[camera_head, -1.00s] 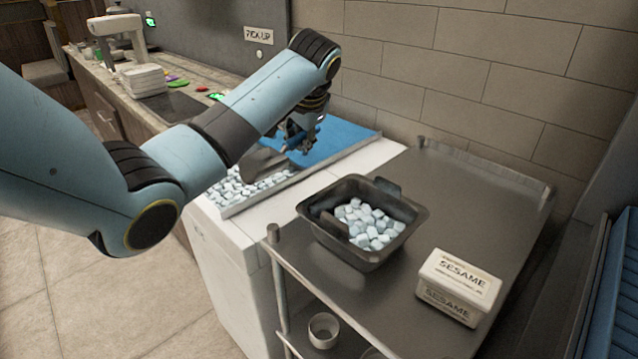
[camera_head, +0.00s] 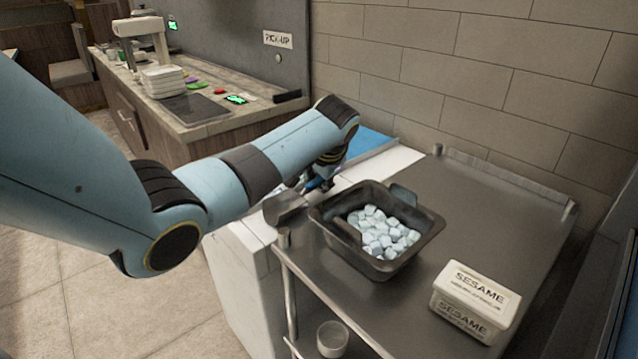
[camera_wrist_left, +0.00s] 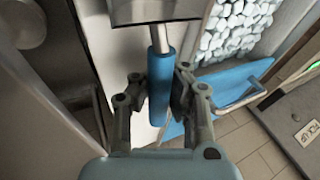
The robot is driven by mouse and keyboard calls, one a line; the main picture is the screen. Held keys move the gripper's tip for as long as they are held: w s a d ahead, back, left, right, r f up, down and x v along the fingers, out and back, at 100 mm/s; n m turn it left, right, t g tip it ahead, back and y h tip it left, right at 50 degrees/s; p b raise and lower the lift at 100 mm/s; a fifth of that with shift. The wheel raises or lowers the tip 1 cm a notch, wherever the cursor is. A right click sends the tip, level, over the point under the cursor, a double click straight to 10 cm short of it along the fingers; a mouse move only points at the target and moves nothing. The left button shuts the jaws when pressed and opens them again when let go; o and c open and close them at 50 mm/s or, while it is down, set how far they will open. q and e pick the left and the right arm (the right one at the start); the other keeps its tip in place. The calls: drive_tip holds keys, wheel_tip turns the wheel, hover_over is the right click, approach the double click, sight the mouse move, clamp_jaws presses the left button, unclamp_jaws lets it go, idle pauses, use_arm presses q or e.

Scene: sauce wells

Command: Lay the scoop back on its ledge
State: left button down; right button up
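The scoop has a grey metal head (camera_head: 286,208) and a blue handle, which shows in the left wrist view (camera_wrist_left: 160,80). My left gripper (camera_head: 318,180) is closed around the handle, with a finger on each side (camera_wrist_left: 160,92). The scoop head is at the top of the left wrist view (camera_wrist_left: 155,10). In the head view the scoop is above the white unit's top, just left of the black pan. Which surface is the ledge I cannot tell; my arm hides much of the white unit. My right gripper is out of view.
A black pan (camera_head: 425,237) with pale cubes stands on the steel cart (camera_head: 490,195). A sesame tub (camera_head: 476,300) is at the cart's front right. Pale cubes (camera_wrist_left: 235,30) and a blue panel (camera_wrist_left: 240,75) show in the wrist view. A cup (camera_head: 332,338) stands below.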

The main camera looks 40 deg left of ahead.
use_arm(q)
drive_tip(key=c, duration=1.5)
unclamp_jaws()
drive_tip(key=p+v, duration=0.1)
drive_tip(key=v, duration=1.1)
drive_tip(key=shift+p, duration=0.4)
